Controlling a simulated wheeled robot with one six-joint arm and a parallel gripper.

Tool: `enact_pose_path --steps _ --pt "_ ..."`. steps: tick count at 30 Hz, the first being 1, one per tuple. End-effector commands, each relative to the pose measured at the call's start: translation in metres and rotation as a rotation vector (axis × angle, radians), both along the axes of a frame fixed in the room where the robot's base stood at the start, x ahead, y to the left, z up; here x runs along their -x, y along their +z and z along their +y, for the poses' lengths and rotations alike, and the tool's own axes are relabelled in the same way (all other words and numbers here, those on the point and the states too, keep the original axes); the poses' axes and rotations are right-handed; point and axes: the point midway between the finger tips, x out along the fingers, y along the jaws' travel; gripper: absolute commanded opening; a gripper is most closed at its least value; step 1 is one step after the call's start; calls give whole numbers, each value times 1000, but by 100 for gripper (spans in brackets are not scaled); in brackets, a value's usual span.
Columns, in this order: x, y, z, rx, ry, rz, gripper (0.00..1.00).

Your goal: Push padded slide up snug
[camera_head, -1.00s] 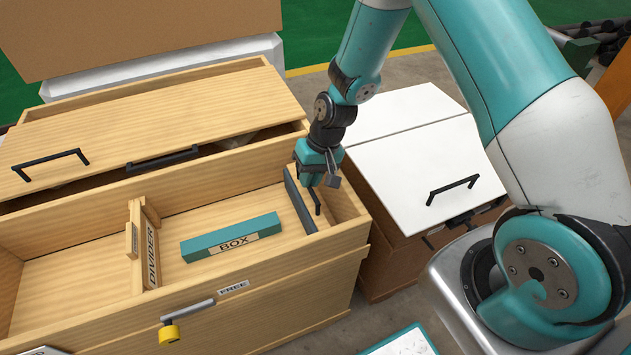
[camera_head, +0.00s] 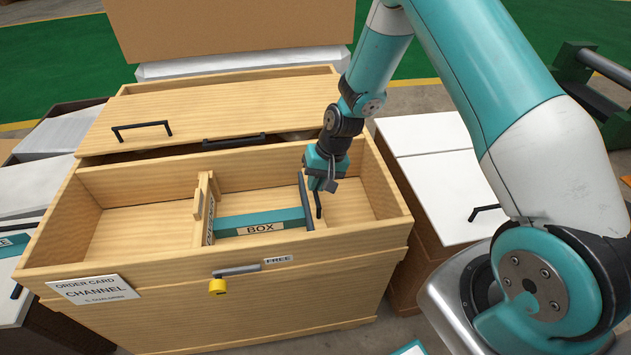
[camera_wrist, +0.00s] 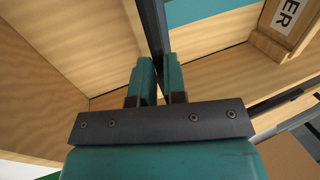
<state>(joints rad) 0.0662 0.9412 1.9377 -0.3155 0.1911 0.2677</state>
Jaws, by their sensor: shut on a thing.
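The padded slide (camera_head: 306,203) is a thin dark grey upright panel across the open compartment of the wooden chest. It also shows edge-on in the wrist view (camera_wrist: 154,28). My gripper (camera_head: 320,186) is over its far part; in the wrist view my two fingers (camera_wrist: 159,78) are shut on the slide. The teal block marked BOX (camera_head: 260,219) lies left of the slide, its right end appearing to touch it. Its left end appears to meet the wooden divider (camera_head: 204,208); the exact contact is partly hidden. The divider also shows in the wrist view (camera_wrist: 290,22).
The chest's front wall (camera_head: 230,248) carries a FREE label (camera_head: 278,260), a latch with a yellow knob (camera_head: 218,286) and an order card (camera_head: 95,289). A sloped lid (camera_head: 210,120) stands behind. Bare floor lies right of the slide and left of the divider.

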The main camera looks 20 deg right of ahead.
Motion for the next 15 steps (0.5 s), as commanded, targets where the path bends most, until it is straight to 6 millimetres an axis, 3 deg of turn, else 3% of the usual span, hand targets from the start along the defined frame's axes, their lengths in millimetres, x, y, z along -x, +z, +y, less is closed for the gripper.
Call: enact_pose_path --steps 1,2,3,11,15 --pt "-2 1 0 1 -2 -7 0" --pt "-2 1 0 1 -2 -7 19" --pt "-2 1 0 1 -1 -6 23" --pt "-1 1 1 1 1 -3 23" --pt "-1 12 -2 1 0 -5 23"
